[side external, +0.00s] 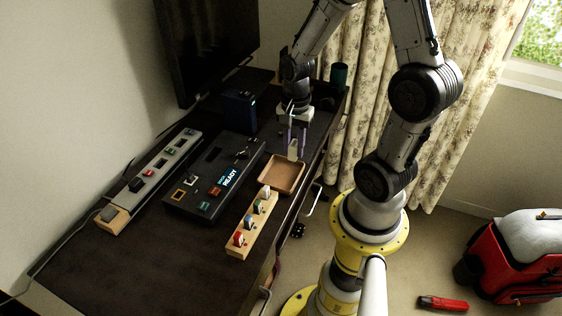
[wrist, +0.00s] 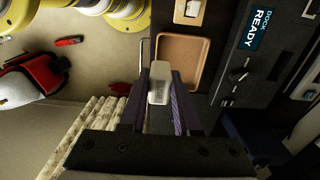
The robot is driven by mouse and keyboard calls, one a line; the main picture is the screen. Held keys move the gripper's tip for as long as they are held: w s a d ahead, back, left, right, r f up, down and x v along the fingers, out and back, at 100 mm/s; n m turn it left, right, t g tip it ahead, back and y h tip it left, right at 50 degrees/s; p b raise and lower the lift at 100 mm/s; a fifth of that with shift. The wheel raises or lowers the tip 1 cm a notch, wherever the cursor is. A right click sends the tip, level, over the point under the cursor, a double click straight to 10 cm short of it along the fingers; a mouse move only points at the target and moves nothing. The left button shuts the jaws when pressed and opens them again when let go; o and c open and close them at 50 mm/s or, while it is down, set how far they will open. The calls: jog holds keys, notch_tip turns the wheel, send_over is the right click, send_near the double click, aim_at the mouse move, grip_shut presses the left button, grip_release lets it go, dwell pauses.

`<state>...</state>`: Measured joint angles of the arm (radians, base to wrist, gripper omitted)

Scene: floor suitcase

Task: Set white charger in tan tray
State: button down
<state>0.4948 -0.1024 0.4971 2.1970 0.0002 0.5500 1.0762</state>
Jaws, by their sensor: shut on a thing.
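The white charger (wrist: 159,84) is a small pale block with dark lettering, held between the fingers of my gripper (wrist: 157,105) in the wrist view. In the side view my gripper (side external: 297,143) points down near the desk's right edge with the charger (side external: 293,150) at its fingertips. The tan tray (side external: 300,178) is a shallow square with a raised rim, empty, lying just below the charger in the side picture. In the wrist view the tray (wrist: 205,62) is beyond and to the right of the charger. The charger looks to be above the desk, apart from the tray.
A wooden block with several coloured plugs (side external: 247,240) lies beside the tray. A black console marked READY (side external: 190,190), a power strip (side external: 150,176) and a dark blue box (side external: 239,110) occupy the desk. Bare desk (side external: 130,260) lies at the front left. A red suitcase (side external: 515,255) stands on the floor.

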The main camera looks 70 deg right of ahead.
jog(key=w+f, duration=0.1)
jog(key=f, duration=0.1)
jog(key=w+d+f, duration=0.1)
jog(key=w+f, duration=0.1)
jog(key=w+d+f, duration=0.1)
jog(key=shift+w+d+f, duration=0.15)
jog(key=shift+w+f, duration=0.05)
jog(key=shift+f, duration=0.2)
jog(key=shift+w+d+f, duration=0.1)
jog(key=shift+f, duration=1.55)
jog(key=shift+f, duration=0.15)
jog(key=c, duration=0.6)
grip_release()
